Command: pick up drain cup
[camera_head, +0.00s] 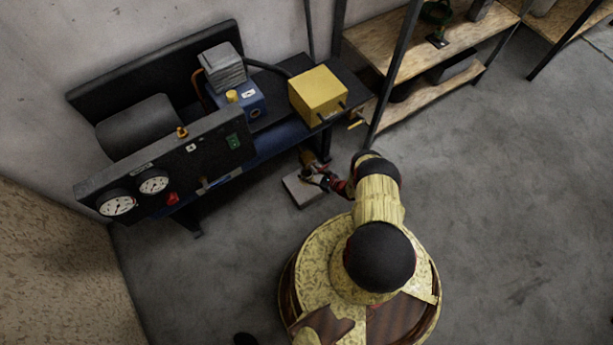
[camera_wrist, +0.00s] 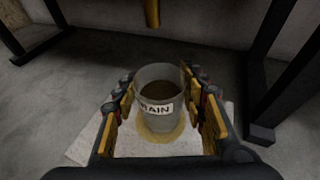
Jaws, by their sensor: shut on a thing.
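The drain cup (camera_wrist: 159,92) is a grey, see-through cup with a white label that reads "AIN" in part, and brown contents show inside it. In the wrist view it stands upright between the two fingers of my gripper (camera_wrist: 162,112), which is shut on it. Under it are a pale flat slab (camera_wrist: 85,150) and a yellowish stain or ring (camera_wrist: 150,138); I cannot tell whether the cup touches the slab. In the head view my gripper (camera_head: 318,180) is small and dark over the slab (camera_head: 300,190), and the cup is mostly hidden there.
A compressor bench with gauges (camera_head: 117,204), a black tank (camera_head: 138,127) and a yellow box (camera_head: 317,95) stands beyond the slab. A brass pipe (camera_wrist: 152,12) hangs above and behind the cup. Dark bench legs (camera_wrist: 262,130) flank it. Wooden shelves (camera_head: 385,45) stand at the upper right. The floor at right is clear.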

